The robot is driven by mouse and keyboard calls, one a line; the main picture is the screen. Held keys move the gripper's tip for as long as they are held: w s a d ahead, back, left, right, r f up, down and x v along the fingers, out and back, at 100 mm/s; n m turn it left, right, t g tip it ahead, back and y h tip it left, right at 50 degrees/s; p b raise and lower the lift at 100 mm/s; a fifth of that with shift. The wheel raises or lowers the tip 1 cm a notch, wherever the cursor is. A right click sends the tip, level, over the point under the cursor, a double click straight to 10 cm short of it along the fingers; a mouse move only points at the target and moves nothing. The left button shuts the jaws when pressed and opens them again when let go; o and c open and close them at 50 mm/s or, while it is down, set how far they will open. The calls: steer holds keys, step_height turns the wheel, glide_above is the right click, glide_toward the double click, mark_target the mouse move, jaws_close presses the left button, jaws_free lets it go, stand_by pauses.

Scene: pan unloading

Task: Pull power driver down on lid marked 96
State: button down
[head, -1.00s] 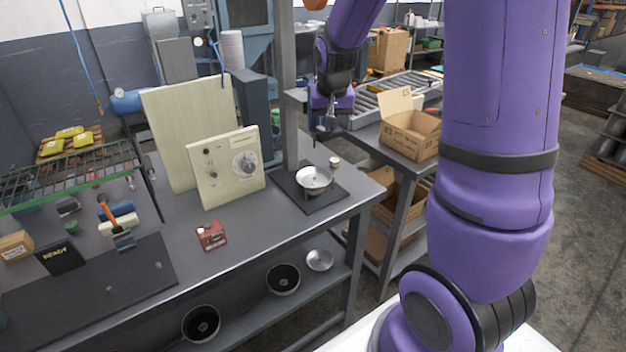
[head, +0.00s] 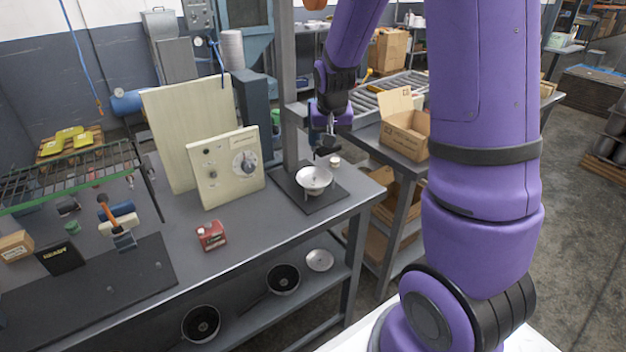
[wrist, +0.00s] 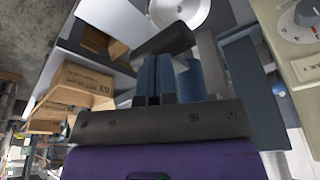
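A shiny round metal pan or lid (head: 314,180) sits on a dark square plate (head: 322,203) at the bench's right end. The wrist view shows part of its round metal surface (wrist: 181,10) at the top. No number 96 is readable. My gripper (head: 327,142) is above and slightly right of it, apart from it. A dark block (wrist: 163,40) shows at the ends of my blue fingers (wrist: 158,78) in the wrist view. I cannot tell whether it is the power driver or whether the fingers grip it.
A grey post (head: 289,95) rises beside the plate. A cream control box (head: 226,168) with a dial stands left of it. Open cardboard boxes (head: 405,130) are at the right.

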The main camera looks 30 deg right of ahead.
mark_target(329, 154)
steer(key=shift+s+a+x, duration=0.1)
steer(key=shift+s+x, duration=0.1)
steer(key=shift+x, duration=0.8)
steer(key=shift+s+a+x, duration=0.15)
steer(key=shift+s+x, duration=0.05)
steer(key=shift+x, duration=0.8)
steer(key=shift+s+a+x, duration=0.1)
steer(key=shift+s+x, duration=0.1)
steer(key=shift+x, duration=0.8)
steer(key=shift+f, duration=0.65)
stand_by(1.4)
steer(key=w+d+v, duration=0.1)
steer(key=w+v, duration=0.1)
steer(key=v, duration=1.1)
steer(key=w+d+r+v, duration=0.1)
steer(key=w+d+v, duration=0.1)
steer(key=v, duration=1)
steer(key=shift+w+r, duration=0.55)
steer(key=shift+r, duration=0.15)
stand_by(1.4)
